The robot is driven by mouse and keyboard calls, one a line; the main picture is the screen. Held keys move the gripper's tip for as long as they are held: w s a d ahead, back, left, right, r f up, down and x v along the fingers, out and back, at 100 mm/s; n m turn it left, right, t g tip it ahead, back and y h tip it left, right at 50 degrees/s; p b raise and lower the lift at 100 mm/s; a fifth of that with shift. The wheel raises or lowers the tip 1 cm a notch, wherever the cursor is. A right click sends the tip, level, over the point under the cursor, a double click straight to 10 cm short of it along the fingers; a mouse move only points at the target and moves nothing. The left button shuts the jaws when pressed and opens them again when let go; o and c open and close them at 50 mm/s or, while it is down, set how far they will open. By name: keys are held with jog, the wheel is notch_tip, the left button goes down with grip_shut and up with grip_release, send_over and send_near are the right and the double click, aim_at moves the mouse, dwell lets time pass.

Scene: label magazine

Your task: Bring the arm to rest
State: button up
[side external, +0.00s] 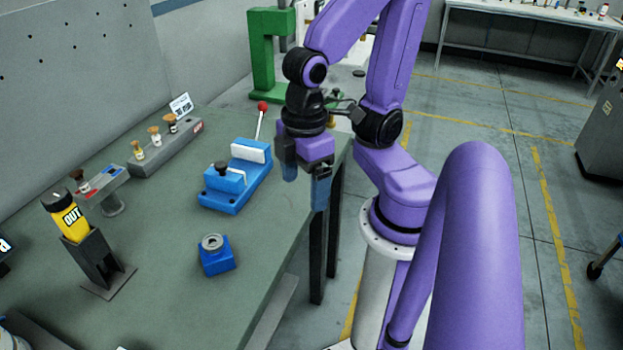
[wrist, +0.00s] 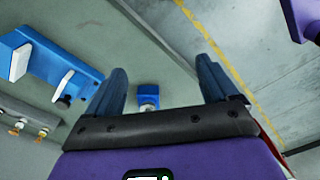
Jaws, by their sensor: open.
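My gripper (side external: 306,183) hangs above the right edge of the green table (side external: 150,285), with its blue fingers pointing down. In the wrist view my gripper (wrist: 165,90) is open, with nothing between its fingers. The fingers touch nothing that I can see. My purple arm is bent, with its wrist over the table edge.
A blue vise (side external: 237,180) stands left of my gripper, with a red-knobbed lever (side external: 262,107). A blue block (side external: 215,262) sits nearer the camera. A black holder (side external: 92,260) carries a yellow container (side external: 68,218). A grey rack (side external: 165,150) holds several small bottles.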

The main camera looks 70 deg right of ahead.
jog(key=shift+s+d+n, duration=0.4)
jog(key=shift+s+n, duration=0.2)
jog(key=shift+n, duration=0.2)
